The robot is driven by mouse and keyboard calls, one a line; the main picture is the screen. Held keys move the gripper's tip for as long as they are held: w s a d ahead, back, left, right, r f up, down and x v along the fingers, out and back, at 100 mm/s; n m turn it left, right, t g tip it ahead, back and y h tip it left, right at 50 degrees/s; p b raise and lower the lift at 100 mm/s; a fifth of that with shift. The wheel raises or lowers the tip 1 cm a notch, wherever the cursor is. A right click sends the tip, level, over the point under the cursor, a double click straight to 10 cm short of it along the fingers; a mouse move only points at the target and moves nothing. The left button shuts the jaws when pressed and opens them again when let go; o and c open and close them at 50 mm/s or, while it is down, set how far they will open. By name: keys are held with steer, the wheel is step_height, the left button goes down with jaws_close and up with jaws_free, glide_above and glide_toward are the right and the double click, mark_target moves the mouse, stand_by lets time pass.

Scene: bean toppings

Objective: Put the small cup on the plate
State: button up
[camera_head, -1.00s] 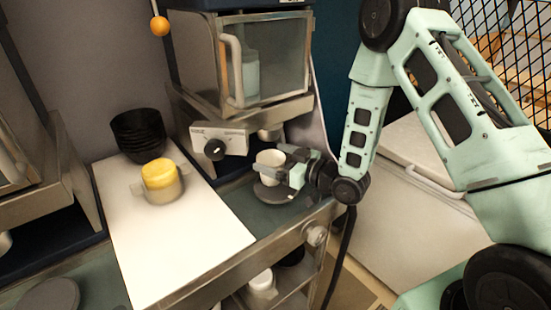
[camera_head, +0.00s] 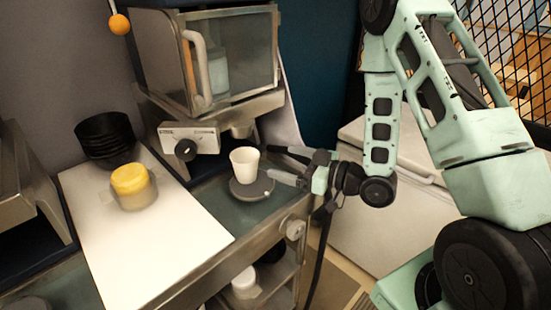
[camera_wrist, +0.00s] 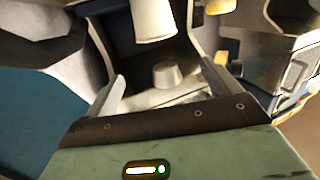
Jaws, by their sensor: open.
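The small white cup (camera_head: 244,165) stands upright on the dark grey round plate (camera_head: 262,189), below the glass-fronted machine. My gripper (camera_head: 277,163) is open just to the right of the cup, with its fingers pointing at it and apart from it. The wrist view shows a white cup (camera_wrist: 153,20) at the top edge, beyond the open fingers, with nothing held between them.
A white board (camera_head: 150,235) lies to the left, bearing a container with a yellow top (camera_head: 130,180). A stack of black bowls (camera_head: 104,138) stands behind it. The machine (camera_head: 225,65) overhangs behind the cup. A lower shelf holds another white container (camera_head: 244,281).

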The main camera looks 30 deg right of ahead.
steer(key=s+a+n+g+h, duration=0.1)
steer(key=a+g+h, duration=0.45)
steer(key=a, duration=0.35)
steer(key=s+a+r+g+h, duration=0.2)
steer(key=s+r+g, duration=0.1)
steer(key=s, duration=0.8)
steer(key=s+a+r+g+h, duration=0.2)
steer(key=s+a+r+g, duration=0.1)
steer(key=s, duration=0.9)
steer(key=shift+s+a+r+g, duration=0.2)
steer(key=shift+r+g, duration=0.35)
steer(key=shift+g, duration=0.7)
